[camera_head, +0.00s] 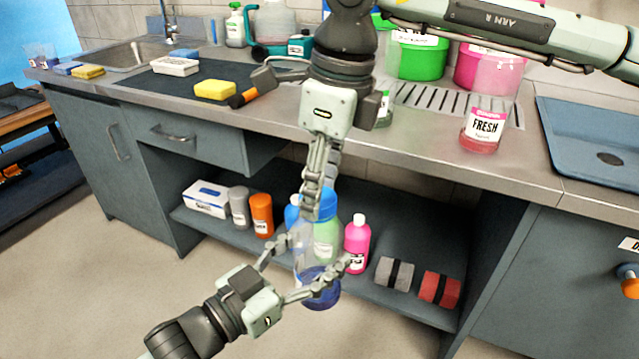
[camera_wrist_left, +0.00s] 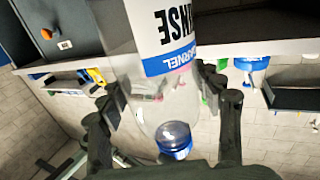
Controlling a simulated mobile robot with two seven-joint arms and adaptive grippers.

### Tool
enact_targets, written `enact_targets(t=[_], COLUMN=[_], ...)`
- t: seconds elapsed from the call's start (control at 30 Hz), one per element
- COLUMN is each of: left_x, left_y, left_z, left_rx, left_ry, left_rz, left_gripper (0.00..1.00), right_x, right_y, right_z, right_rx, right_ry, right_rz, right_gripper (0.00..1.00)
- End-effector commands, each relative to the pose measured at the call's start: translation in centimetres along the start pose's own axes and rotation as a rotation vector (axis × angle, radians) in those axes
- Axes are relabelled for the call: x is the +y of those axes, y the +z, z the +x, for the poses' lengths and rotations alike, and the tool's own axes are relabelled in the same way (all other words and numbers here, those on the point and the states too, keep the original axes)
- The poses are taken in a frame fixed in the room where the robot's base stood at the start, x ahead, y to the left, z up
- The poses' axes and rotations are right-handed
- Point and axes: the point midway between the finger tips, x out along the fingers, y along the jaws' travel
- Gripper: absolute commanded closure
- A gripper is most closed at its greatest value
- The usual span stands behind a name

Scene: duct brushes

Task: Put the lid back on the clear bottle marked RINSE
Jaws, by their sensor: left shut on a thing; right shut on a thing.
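The clear bottle marked RINSE (camera_head: 303,258) has blue at its lower end in the head view. In the left wrist view the bottle (camera_wrist_left: 150,95) shows its white and blue label upside down. My left gripper (camera_head: 308,274) is shut around the bottle and holds it in front of the low shelf. My right gripper (camera_head: 311,212) points down just above the bottle's upper end and is shut on the lid, mostly hidden by the fingers. A round blue piece, seemingly the lid (camera_wrist_left: 176,146), shows at the bottle's narrow end. I cannot tell whether it touches the bottle.
The low shelf behind holds an orange canister (camera_head: 261,215), a pink bottle (camera_head: 357,242), a grey block (camera_head: 394,274) and a red block (camera_head: 439,288). On the counter stand a bottle marked FRESH (camera_head: 484,125), a yellow sponge (camera_head: 215,89) and a green bucket (camera_head: 420,60). The floor at front left is clear.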

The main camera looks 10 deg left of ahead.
Motion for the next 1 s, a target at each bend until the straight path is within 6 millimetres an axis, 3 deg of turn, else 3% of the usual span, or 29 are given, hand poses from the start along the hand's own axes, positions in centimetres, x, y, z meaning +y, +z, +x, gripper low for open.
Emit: enact_targets(t=[0.8, 1.0], left_x=[-0.01, 0.00], left_y=[0.05, 0.05], left_z=[-0.01, -0.01], left_rx=[-0.001, -0.001], left_ry=[0.000, 0.000], left_rz=[0.001, 0.000], left_gripper=[1.00, 1.00], right_x=[0.20, 0.15], right_y=[0.41, 0.46], right_z=[0.13, 0.14], right_rx=[-0.009, -0.011], right_ry=[-0.298, -0.358], right_rz=[1.973, 2.382], right_gripper=[0.67, 0.67])
